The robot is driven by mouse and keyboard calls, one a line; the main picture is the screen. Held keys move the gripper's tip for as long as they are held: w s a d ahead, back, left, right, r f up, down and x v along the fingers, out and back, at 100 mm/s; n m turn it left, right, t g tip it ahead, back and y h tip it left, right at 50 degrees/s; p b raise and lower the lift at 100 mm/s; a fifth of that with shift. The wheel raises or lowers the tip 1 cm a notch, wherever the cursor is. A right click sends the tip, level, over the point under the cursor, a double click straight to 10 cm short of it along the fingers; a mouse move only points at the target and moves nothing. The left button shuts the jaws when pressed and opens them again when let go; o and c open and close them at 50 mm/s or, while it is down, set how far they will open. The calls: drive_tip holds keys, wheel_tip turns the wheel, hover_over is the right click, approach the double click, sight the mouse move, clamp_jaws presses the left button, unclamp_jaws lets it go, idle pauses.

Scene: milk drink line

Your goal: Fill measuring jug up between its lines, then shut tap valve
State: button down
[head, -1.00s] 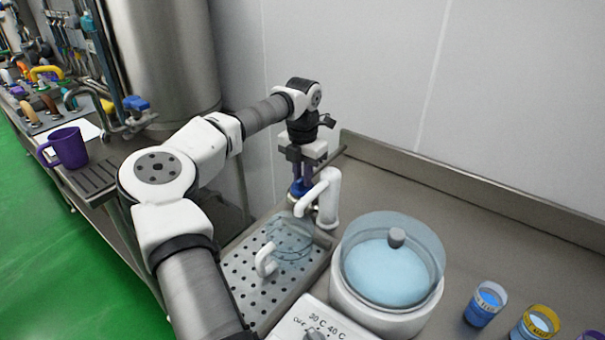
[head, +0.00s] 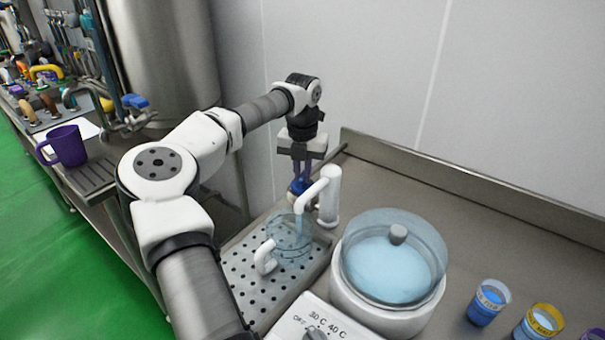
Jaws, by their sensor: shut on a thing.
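The clear measuring jug (head: 290,243) with a white handle stands upright on the perforated drip tray (head: 246,291), under the white tap spout (head: 311,194). A pale blue stream seems to run from the spout into the jug. The liquid level and the jug's lines are too faint to read. My gripper (head: 300,181) points down behind the spout, with its fingers shut on the blue tap valve handle (head: 298,187). The handle is partly hidden by the fingers and spout.
A white heater with a clear lidded bowl of blue liquid (head: 392,271) stands right of the tray. Its dial (head: 315,334) is in front. Small cups, one of them blue (head: 487,302), stand at the right. A purple mug (head: 66,146) is at the left.

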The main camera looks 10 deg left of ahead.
sight(302, 176)
drive_tip(key=n+b, duration=0.1)
drive_tip(key=n, duration=0.4)
drive_tip(key=shift+n, duration=0.4)
idle(0.3)
drive_tip(key=c, duration=1.5)
unclamp_jaws()
drive_tip(key=shift+o, duration=0.2)
wheel_tip(302, 176, up, 14)
drive_tip(key=b, duration=0.1)
drive_tip(key=shift+b, duration=0.4)
drive_tip(key=shift+f, duration=0.15)
